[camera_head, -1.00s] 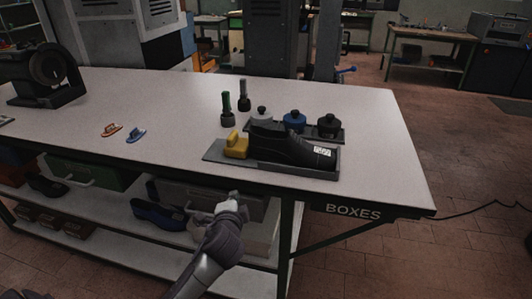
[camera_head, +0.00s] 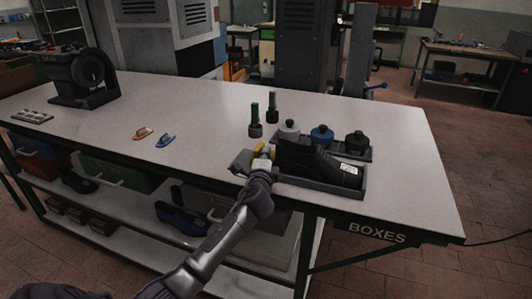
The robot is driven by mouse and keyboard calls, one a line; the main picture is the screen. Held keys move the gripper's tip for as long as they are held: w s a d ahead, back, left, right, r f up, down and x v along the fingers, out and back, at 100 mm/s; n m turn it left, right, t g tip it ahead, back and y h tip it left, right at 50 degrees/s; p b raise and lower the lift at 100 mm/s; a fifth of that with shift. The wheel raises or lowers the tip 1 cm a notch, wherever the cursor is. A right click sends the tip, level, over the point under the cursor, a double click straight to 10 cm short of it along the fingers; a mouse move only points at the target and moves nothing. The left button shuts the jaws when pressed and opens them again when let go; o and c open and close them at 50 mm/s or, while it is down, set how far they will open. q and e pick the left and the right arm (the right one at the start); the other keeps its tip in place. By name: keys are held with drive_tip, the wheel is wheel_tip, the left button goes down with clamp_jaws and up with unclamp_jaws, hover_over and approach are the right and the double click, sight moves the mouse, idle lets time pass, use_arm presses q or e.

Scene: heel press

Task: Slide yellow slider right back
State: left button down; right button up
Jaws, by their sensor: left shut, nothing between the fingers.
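The yellow slider (camera_head: 260,150) sits on the grey press tray (camera_head: 337,188), at the heel end of a black shoe (camera_head: 318,165). My left gripper (camera_head: 263,160) is shut and empty, in front of the slider at the tray's left part. It hides most of the slider, and I cannot tell whether the two touch. My right gripper is not in view.
Three knobbed pots, white (camera_head: 289,130), blue (camera_head: 321,136) and black (camera_head: 356,143), stand behind the shoe. Two dark bottles (camera_head: 255,122) stand behind the slider. Small orange (camera_head: 142,133) and blue (camera_head: 165,140) pieces lie left on the white table (camera_head: 210,112).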

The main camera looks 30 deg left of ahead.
use_arm(q)
drive_tip(key=shift+w+a, duration=0.15)
drive_tip(key=shift+w, duration=0.1)
drive_tip(key=a, duration=0.2)
drive_tip(key=s+a, duration=0.1)
drive_tip(key=a, duration=0.2)
drive_tip(key=shift+s+p, duration=0.15)
drive_tip(key=shift+p, duration=0.15)
